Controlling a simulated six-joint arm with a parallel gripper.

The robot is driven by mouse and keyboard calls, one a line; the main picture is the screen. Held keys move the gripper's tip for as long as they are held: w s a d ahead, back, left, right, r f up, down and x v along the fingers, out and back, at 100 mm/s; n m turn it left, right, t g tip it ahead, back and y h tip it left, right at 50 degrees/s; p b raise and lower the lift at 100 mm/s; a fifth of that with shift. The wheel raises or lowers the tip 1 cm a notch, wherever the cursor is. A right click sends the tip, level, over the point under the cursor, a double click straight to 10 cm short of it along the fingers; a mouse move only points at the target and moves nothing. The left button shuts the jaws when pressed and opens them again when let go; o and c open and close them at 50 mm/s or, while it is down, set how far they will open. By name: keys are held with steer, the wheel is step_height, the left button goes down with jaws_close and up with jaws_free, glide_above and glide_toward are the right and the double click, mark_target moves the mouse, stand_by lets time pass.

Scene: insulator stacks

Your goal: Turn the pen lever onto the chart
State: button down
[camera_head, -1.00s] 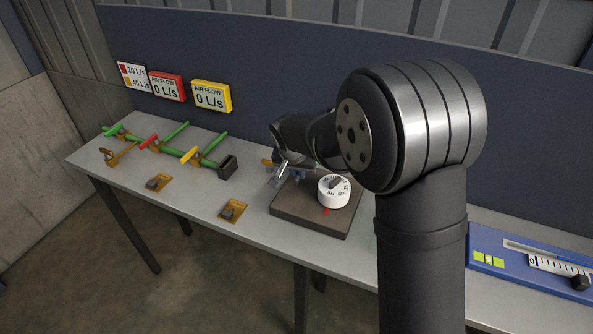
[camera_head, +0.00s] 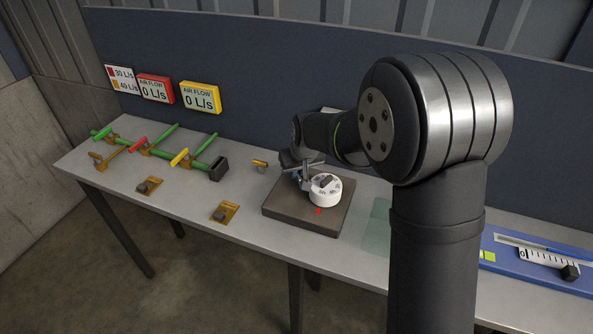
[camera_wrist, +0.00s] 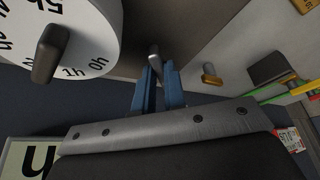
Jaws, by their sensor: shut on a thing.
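My gripper (camera_head: 304,180) is at the back left of a white numbered dial (camera_head: 325,189) on a dark brown base (camera_head: 277,212). In the wrist view its blue fingers (camera_wrist: 158,84) are shut on a short grey metal stub, seemingly the pen lever (camera_wrist: 154,50). The rest of that lever is hard to make out. The dial also fills the upper left of the wrist view (camera_wrist: 98,45), with hour marks and a dark grey pointer knob (camera_wrist: 50,53) on its face. The fingers are close beside the dial with a gap between. I cannot clearly tell out a separate chart.
A small brass-coloured handle (camera_head: 259,163) stands left of the base. Further left are green pipes with coloured levers (camera_head: 180,158) and two small tan plates (camera_head: 225,212). A blue panel with a scale (camera_head: 540,262) lies at the right. The table front is clear.

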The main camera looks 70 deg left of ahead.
stand_by(0.4)
steer(key=c, duration=1.5)
jaws_free()
steer(key=v, duration=1.7)
steer(key=shift+w+r, duration=0.1)
steer(key=shift+r, duration=0.15)
steer(key=shift+f, duration=0.15)
steer(key=x, duration=1.7)
steer(key=shift+f, duration=0.1)
